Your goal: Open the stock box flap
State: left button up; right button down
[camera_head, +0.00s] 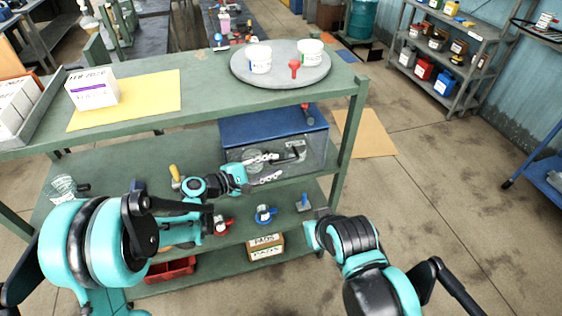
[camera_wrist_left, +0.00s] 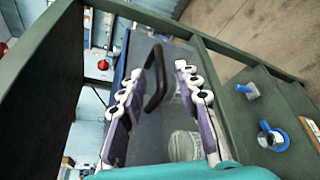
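The stock box (camera_head: 262,132) stands on the middle shelf, with a blue top and clear, see-through sides. Its clear front flap (camera_wrist_left: 150,130) bears a black bar handle (camera_wrist_left: 158,80) and looks shut. My left gripper (camera_head: 281,165) is in front of the box, its fingers spread. Whether the handle is at fingertip depth is hard to tell. My right arm shows at the lower right, but no right fingers are visible.
The green rack's right post (camera_head: 349,135) stands just right of the box. A round grey tray (camera_head: 280,76) with white tubs is on the top shelf.

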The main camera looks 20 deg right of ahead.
aim_at(281, 163)
pick_arm(q)
jog(key=b+x, duration=0.1)
jog(key=x, duration=0.4)
jog(key=shift+w+d, duration=0.15)
jog(key=shift+d, duration=0.2)
grip_shut()
